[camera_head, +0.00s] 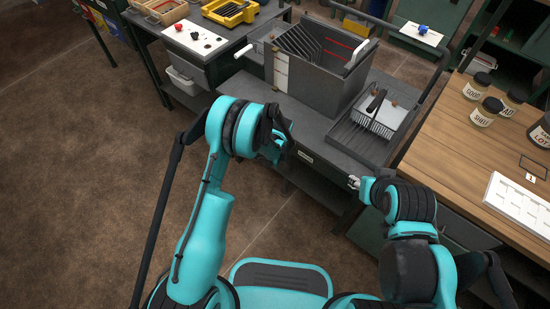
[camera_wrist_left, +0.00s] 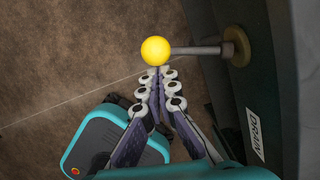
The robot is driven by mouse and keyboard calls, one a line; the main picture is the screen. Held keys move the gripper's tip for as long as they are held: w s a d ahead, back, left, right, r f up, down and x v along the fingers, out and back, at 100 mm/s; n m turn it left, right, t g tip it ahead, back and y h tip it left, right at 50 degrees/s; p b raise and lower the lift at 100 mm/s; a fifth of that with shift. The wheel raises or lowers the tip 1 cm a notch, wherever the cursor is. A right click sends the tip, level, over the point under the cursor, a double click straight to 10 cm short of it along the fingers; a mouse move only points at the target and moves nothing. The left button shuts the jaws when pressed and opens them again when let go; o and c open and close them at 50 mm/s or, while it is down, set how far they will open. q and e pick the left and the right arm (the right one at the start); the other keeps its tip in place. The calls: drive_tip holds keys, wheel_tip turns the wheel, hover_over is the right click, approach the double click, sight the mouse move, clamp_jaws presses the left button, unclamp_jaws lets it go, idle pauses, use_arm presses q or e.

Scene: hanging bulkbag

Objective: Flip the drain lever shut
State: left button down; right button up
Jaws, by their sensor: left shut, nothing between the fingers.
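The drain lever is a metal rod with a yellow ball knob (camera_wrist_left: 155,50), in the left wrist view. The rod stands out to the left from a brass-coloured round mount on a dark panel. A white DRAIN label (camera_wrist_left: 255,134) is on that panel. My left gripper (camera_wrist_left: 158,74) is shut and empty, its fingertips close to the knob's lower side; I cannot tell whether they touch. In the head view the lever cannot be made out near my left arm. My right gripper (camera_head: 356,182) is small and partly hidden in front of the bench; its jaw state is unclear.
A wooden table (camera_head: 450,139) with jars (camera_head: 486,111) is at the right. The brown floor at left is clear.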

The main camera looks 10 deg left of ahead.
use_arm(q)
drive_tip(key=shift+w+a, duration=0.45)
drive_tip(key=shift+a, duration=0.2)
drive_tip(key=shift+w+a, duration=0.1)
drive_tip(key=shift+a, duration=0.05)
drive_tip(key=shift+r, duration=0.15)
use_arm(e)
drive_tip(key=shift+r, duration=0.1)
